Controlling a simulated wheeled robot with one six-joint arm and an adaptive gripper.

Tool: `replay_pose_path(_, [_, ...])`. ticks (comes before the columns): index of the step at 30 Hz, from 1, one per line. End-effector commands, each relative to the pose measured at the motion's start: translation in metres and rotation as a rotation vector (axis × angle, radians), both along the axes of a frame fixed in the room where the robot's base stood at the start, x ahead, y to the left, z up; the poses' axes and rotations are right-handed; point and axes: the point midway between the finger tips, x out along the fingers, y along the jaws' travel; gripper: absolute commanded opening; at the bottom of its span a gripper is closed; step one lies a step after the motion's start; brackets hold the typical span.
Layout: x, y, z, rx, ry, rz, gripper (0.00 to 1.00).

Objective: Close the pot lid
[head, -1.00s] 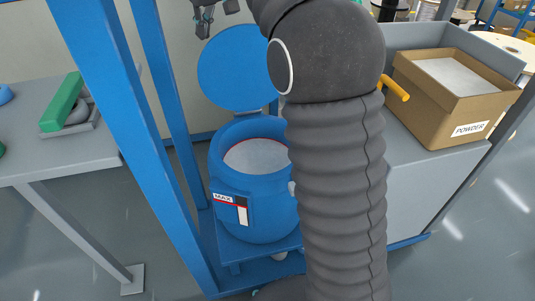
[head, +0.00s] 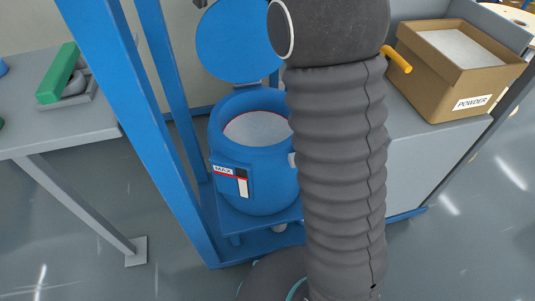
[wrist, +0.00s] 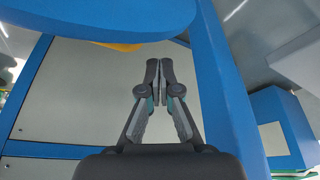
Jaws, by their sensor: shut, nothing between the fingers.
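The blue pot (head: 253,185) stands on a blue platform, with pale material inside and a "MAX" mark on its front. Its round blue lid (head: 237,42) stands open, raised upright behind the pot's mouth. My gripper (wrist: 160,72) is shut and empty in the wrist view. A round blue edge (wrist: 110,14), which looks like the lid, fills the top of that view, beyond the fingertips and apart from them. My arm hides the pot's right side.
Blue frame posts (head: 121,120) rise left of the pot. A grey table (head: 60,125) with a green-handled tool (head: 58,73) is at left. A cardboard powder box (head: 455,85) sits on a grey cabinet at right. A yellow handle (head: 397,59) sticks out beside my arm.

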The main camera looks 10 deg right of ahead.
Motion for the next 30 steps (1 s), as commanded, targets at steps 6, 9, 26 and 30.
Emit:
replay_pose_path(6, [0.000, 0.000, 0.000, 0.000, 0.000, 0.000, 0.00])
replay_pose_path(9, [0.000, 0.000, -0.001, 0.000, 0.000, 0.000, 0.00])
replay_pose_path(26, [0.000, 0.000, -0.037, 0.000, 0.000, 0.000, 0.00])
replay_pose_path(30, [0.000, 0.000, -0.047, 0.000, 0.000, 0.000, 0.00])
